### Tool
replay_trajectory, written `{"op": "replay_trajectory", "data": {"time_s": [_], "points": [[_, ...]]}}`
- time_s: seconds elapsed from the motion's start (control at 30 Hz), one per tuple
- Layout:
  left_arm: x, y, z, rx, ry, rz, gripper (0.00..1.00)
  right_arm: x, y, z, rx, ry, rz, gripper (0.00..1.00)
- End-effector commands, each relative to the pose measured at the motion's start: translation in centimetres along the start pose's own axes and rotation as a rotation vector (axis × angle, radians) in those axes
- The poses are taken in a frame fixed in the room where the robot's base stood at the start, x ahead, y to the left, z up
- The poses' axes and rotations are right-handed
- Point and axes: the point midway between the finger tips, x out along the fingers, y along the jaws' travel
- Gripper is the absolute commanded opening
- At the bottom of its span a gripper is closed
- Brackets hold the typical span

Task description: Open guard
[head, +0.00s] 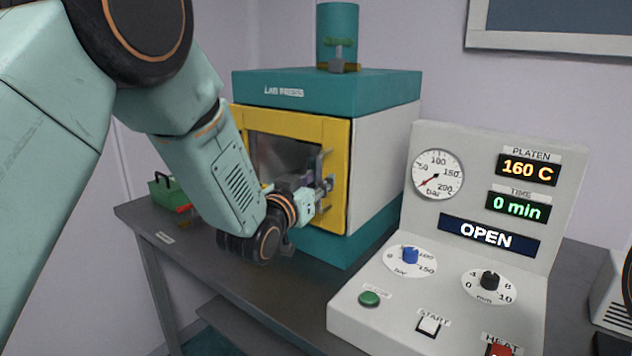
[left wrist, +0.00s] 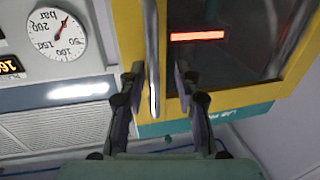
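The yellow guard (head: 335,205) with its dark window covers the front of the lab press (head: 385,150) and looks closed, flush with the body. It also shows in the left wrist view (left wrist: 127,30). Its upright metal handle (left wrist: 152,60) runs along the guard's edge near the panel side. My left gripper (head: 322,188) is at the handle. In the left wrist view my left gripper (left wrist: 159,68) is open, one finger on each side of the handle, with a visible gap to both. My right gripper is not in view.
A control panel (head: 400,322) with a gauge (head: 437,174), knobs and an "OPEN" display stands to the right of the press. A green toolbox (head: 163,196) sits at the far left of the dark bench (head: 190,252). Some bench surface in front of the press is free.

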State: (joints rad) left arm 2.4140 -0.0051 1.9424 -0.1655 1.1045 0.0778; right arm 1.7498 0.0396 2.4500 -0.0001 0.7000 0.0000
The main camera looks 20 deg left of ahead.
Motion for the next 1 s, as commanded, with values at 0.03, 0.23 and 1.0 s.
{"op": "replay_trajectory", "data": {"time_s": [0.03,0.23,1.0], "points": [[0.06,0.09,0.01,0.001,0.0,0.001,0.33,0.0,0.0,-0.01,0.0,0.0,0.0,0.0],[0.05,0.08,-0.01,0.001,0.0,0.001,0.22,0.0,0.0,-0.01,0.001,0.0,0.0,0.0],[0.01,0.07,0.02,0.001,0.0,0.002,0.0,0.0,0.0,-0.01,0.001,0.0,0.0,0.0]]}}
